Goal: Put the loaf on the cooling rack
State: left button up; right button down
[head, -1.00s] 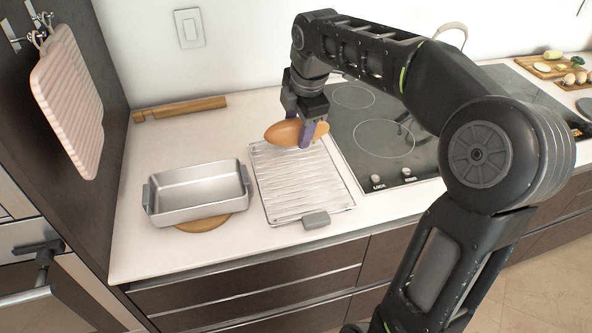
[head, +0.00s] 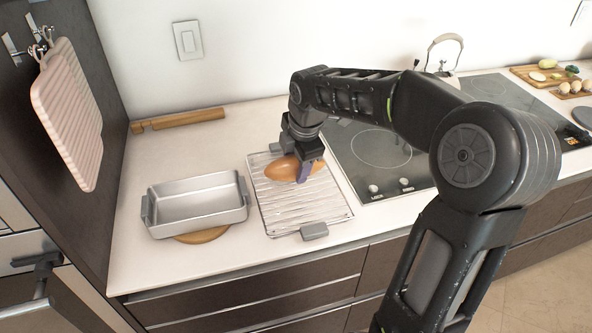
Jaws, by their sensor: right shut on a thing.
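The loaf (head: 283,169) is brown and oval. My right gripper (head: 306,170) is shut on it. The loaf is over the back part of the cooling rack (head: 300,207), a wire grid on the counter. From this angle I cannot tell whether the loaf touches the wires. The gripper's fingers cover part of the loaf's right end. My left gripper is not in view.
An empty metal loaf pan (head: 196,203) stands on a round wooden board (head: 203,236) left of the rack. A grey block (head: 314,231) lies at the rack's front edge. The cooktop (head: 372,150) is on the right.

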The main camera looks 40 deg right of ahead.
aim_at(296, 173)
jog(key=shift+f, duration=1.3)
jog(key=shift+f, duration=0.2)
jog(key=c, duration=0.8)
grip_release()
jog(key=shift+c, duration=0.2)
jog(key=o, duration=0.3)
jog(key=shift+o, duration=0.2)
jog(key=shift+s, duration=0.1)
jog(key=v, duration=1.2)
jog(key=shift+r, duration=0.2)
